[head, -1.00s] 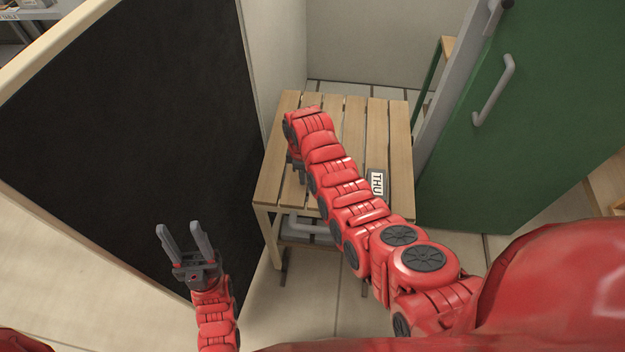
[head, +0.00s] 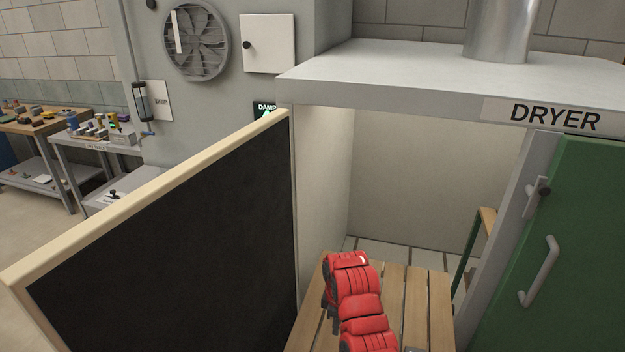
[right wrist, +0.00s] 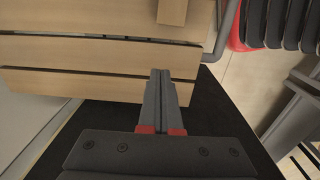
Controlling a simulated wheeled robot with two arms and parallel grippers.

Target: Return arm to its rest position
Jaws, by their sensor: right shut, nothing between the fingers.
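My right arm (head: 358,308) is red and reaches over a slatted wooden table (head: 432,305) in the head view. Its gripper is mostly hidden behind the wrist there; only a dark part shows. In the right wrist view the two grey fingers of my right gripper (right wrist: 161,78) are together with nothing between them. They overlap the edge of wooden slats (right wrist: 80,85) in that view; I cannot tell how far apart they are. My left gripper is outside the view.
A black panel with a pale wooden frame (head: 180,250) stands left of the table. A green door with a handle (head: 570,230) is on the right. A grey hood marked DRYER (head: 430,75) is above. Benches with small items (head: 40,125) stand at the far left.

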